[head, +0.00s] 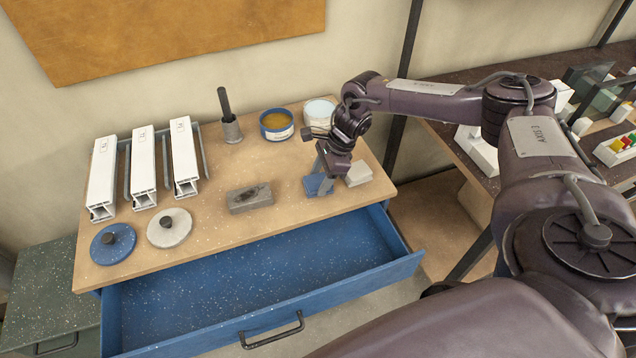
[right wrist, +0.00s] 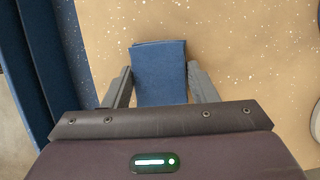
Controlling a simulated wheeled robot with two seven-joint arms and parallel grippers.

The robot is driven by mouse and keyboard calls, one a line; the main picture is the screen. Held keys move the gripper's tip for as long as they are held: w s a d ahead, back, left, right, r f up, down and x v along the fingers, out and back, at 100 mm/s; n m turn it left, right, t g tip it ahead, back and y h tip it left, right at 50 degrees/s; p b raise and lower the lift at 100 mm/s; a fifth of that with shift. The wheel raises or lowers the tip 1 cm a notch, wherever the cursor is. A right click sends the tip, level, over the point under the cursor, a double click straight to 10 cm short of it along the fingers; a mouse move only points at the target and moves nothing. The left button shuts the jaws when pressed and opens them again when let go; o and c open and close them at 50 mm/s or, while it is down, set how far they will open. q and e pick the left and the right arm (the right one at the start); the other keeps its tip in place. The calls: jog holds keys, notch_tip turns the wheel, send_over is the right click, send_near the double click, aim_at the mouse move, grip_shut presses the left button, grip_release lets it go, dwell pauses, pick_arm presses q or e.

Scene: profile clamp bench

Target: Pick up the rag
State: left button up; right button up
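The rag (head: 316,187) is a blue folded cloth lying on the wooden bench top near its front right edge. In the head view the gripper hides part of the rag. The rag appears still at bench level. My left gripper is not in view.
A pale folded cloth (head: 358,173) lies just right of the rag. A grey block (head: 250,198), round lidded discs, tins (head: 277,125) and white profiles (head: 143,163) stand on the bench (head: 220,225). The blue drawer (head: 250,275) below is open and empty.

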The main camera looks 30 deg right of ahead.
jog(key=shift+c, duration=1.1)
jog(key=shift+w+r, duration=0.1)
jog(key=shift+r, duration=0.4)
notch_tip(320, 180, up, 12)
jog(key=b, duration=0.3)
notch_tip(320, 180, up, 6)
jog(key=p, duration=0.1)
send_over(320, 180)
jog(key=shift+r, duration=0.55)
